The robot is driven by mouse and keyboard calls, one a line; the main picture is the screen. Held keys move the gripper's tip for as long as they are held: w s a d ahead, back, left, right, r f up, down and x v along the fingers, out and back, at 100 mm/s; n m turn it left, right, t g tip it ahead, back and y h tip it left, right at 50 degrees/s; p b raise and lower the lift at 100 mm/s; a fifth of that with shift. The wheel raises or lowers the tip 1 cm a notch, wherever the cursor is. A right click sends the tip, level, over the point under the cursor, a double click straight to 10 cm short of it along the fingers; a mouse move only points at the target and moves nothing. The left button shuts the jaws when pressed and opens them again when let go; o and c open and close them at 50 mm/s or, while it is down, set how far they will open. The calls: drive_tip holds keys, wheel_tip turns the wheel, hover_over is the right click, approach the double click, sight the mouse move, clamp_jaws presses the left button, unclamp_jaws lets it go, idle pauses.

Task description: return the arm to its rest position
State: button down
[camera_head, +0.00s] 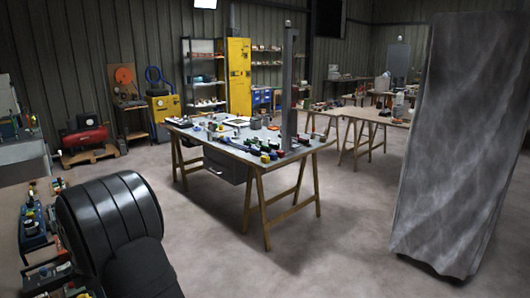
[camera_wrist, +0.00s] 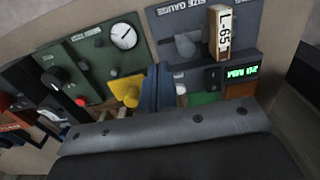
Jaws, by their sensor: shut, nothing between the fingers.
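My arm (camera_head: 115,225) shows as a thick black rounded link at the lower left of the head view, over the near bench. In the wrist view, the grey bar and dark body of my gripper fill the bottom. Its narrow blue-grey fingers (camera_wrist: 157,88) are together at the middle, with nothing seen held. Beyond them are a green panel with a round white dial (camera_wrist: 124,36) and a dark panel marked "SIZE GAUGE" (camera_wrist: 205,45). A yellow part (camera_wrist: 125,90) is just left of the fingers. The head view does not show my gripper.
The near bench (camera_head: 12,270) carries several small items beside my arm. A trestle table (camera_head: 215,150) with tools and a grey post stands mid-room. A tall grey wrapped slab (camera_head: 450,140) stands at the right. Open concrete floor (camera_head: 215,240) lies between them.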

wheel_tip(320, 180, down, 6)
drive_tip(key=shift+f, duration=0.1)
drive_tip(key=shift+s+d, duration=0.35)
idle(0.3)
